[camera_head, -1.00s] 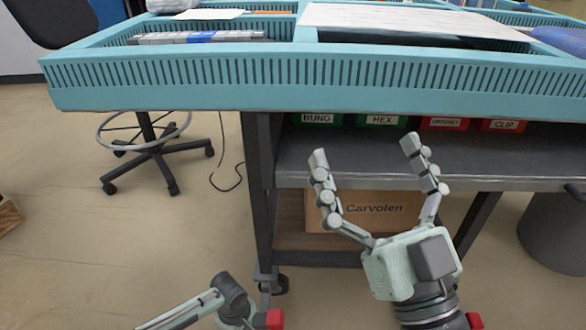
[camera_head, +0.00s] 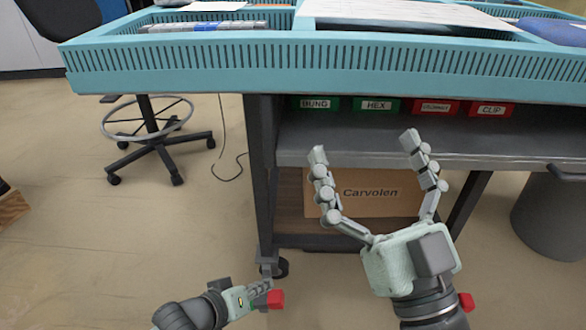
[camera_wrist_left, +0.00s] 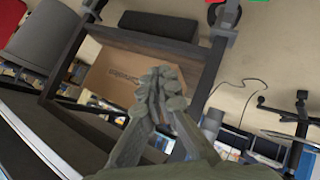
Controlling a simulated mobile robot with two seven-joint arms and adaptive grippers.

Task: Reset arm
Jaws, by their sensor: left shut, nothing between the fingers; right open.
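My left gripper (camera_head: 264,288) is low in the head view, left of centre, in front of the cart's leg. Its fingers are shut and empty. They also show closed together in the left wrist view (camera_wrist_left: 160,82), in front of a cardboard box (camera_wrist_left: 140,75) on the cart's lower shelf. My right gripper (camera_head: 368,145) is right of centre in the head view. Its two fingers are spread wide and point up, with nothing between them. It appears in front of the cart's shelf and the box.
A cart with a blue slotted tray (camera_head: 300,70) spans the top. Labelled green bins (camera_head: 376,105) and red bins (camera_head: 435,107) sit under it. The box marked Carvolen (camera_head: 375,192) is below. A wheeled stool (camera_head: 150,135) stands left and a grey bin (camera_head: 552,220) right.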

